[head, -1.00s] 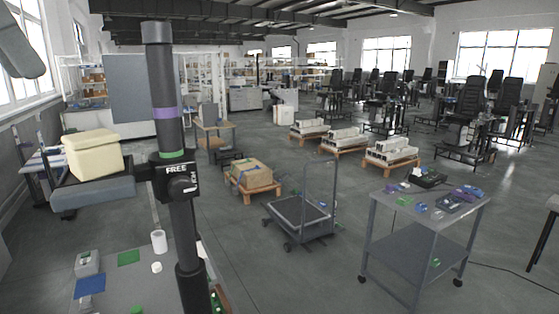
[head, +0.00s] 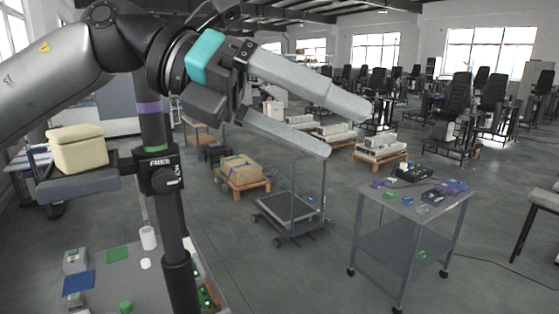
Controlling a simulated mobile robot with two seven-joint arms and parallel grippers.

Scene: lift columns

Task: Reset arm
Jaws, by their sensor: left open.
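My left arm comes in from the left across the top of the head view. My left gripper (head: 348,127) is raised in the upper middle, its two long grey fingers spread apart and pointing right and slightly down. Nothing is between the fingers. The gripper hangs in front of the far room and touches nothing that I can see. My right gripper is not in view.
A dark lift column (head: 168,216) stands at left, with a cream box (head: 78,149) on its side platform. A table (head: 110,284) with small items is below it. A grey cart (head: 412,208) stands right and a platform trolley (head: 290,209) in the middle. Open floor lies between.

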